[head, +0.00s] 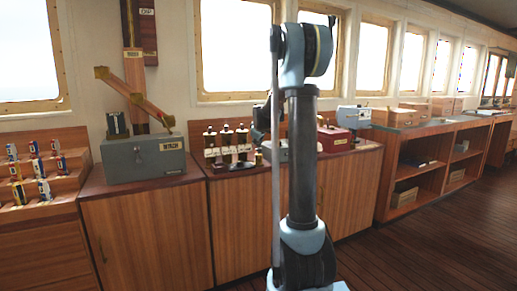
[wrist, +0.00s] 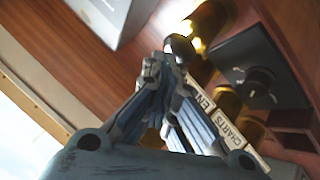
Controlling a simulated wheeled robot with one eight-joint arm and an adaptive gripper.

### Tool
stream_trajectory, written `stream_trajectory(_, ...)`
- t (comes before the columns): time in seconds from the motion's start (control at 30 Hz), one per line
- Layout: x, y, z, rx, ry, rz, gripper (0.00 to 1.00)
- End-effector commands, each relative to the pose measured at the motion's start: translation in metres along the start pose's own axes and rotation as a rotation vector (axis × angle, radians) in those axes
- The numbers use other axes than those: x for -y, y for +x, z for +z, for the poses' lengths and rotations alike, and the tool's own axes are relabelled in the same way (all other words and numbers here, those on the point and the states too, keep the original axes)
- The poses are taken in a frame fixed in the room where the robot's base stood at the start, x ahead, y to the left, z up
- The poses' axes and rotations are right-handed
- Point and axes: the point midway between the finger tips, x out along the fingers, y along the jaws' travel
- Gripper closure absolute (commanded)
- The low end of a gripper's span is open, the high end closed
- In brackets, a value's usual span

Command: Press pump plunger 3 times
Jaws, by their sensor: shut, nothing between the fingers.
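I cannot tell for sure which item is the pump plunger. In the wrist view my gripper (wrist: 176,62) is shut and empty. Its fingertips are at or very near a dark round knob (wrist: 180,47) beside a shiny brass cylinder (wrist: 210,22); contact cannot be told. A black block with a round raised knob (wrist: 259,80) lies to the right of the fingers. In the head view a rack of several dark-topped brass pieces with white labels (head: 229,153) stands on the wooden cabinet, left of my arm. My arm hides part of the counter there.
A red box (head: 335,139) is right of my arm. Dark floor (head: 430,250) is clear at right.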

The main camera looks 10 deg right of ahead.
Motion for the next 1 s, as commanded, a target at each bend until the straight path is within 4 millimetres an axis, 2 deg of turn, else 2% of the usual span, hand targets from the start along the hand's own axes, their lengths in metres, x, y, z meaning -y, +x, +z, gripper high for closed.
stream_trajectory(1.0,0.0045,0.0061,0.0044,0.000,0.000,0.000,1.00)
